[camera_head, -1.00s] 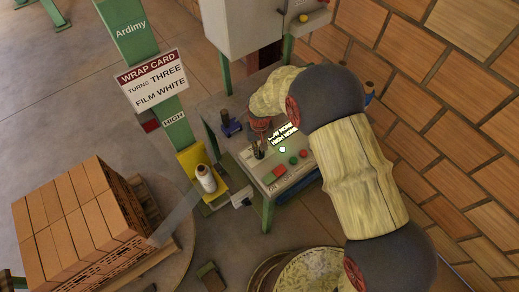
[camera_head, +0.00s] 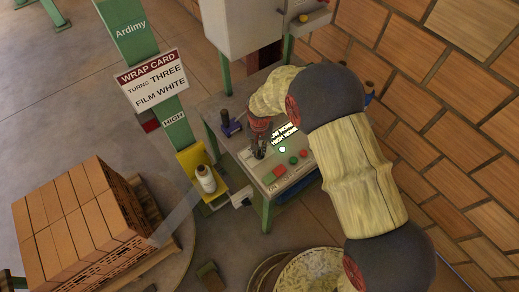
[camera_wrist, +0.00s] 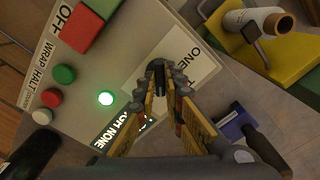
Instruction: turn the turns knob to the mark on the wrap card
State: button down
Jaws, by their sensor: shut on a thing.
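The wrap card (camera_head: 152,80) on the green post reads turns THREE, film WHITE. The turns knob (camera_wrist: 158,73) is a small dark knob on a pale dial plate (camera_wrist: 185,62) of the control panel. My gripper (camera_wrist: 160,82) is shut on it, with a finger on each side; it also shows over the panel in the head view (camera_head: 258,152). The word ONE is readable on the plate beside the knob. The fingers hide other dial marks, and I cannot tell where the knob points.
A lit green lamp (camera_wrist: 106,98), a dark display (camera_wrist: 122,130) and several buttons are near my gripper. A film roll (camera_head: 206,179) stands on a yellow bracket (camera_head: 192,158). A blue block with a dark handle (camera_head: 229,125) sits beside the panel. Stacked bricks (camera_head: 80,215) are at left.

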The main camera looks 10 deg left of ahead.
aim_at(259, 151)
jog(key=c, duration=2)
grip_release()
jog(key=shift+c, duration=0.2)
jog(key=shift+o, duration=0.7)
jog(key=shift+r, duration=0.15)
notch_tip(259, 151, up, 12)
